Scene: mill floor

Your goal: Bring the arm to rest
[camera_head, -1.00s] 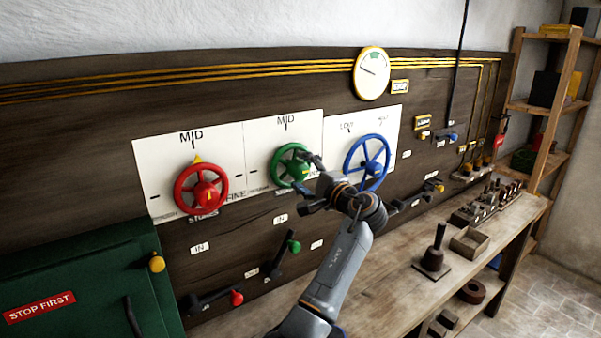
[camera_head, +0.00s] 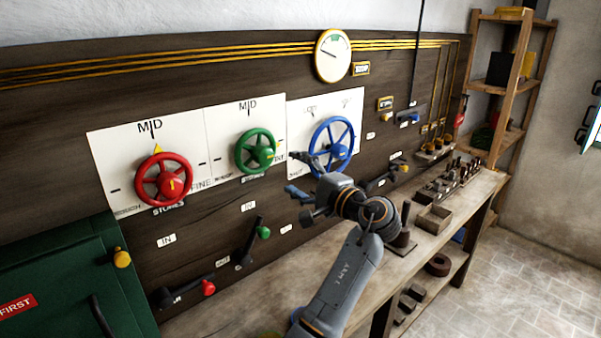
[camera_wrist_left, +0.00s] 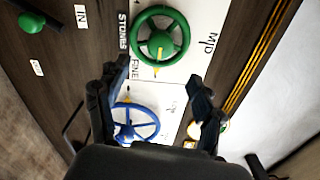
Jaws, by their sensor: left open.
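My left gripper (camera_head: 296,174) is open and empty in front of the panel, with its fingers pointing left toward the board. In the head view it is right of the green wheel (camera_head: 255,152) and partly overlaps the lower left of the blue wheel (camera_head: 331,145). The wrist view shows the open fingers (camera_wrist_left: 155,90), with the green wheel (camera_wrist_left: 160,37) beyond them and the blue wheel (camera_wrist_left: 135,122) between them. No contact with a wheel shows. The red wheel (camera_head: 163,181) is farther left. My right gripper is not in view.
A wooden bench (camera_head: 265,290) runs below the panel, with a block holding a peg (camera_head: 402,240) and an open box (camera_head: 434,218). Levers with green (camera_head: 264,232) and red knobs (camera_head: 208,288) stick out under the wheels. A green cabinet (camera_head: 60,275) stands at the left, shelves (camera_head: 505,90) at the right.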

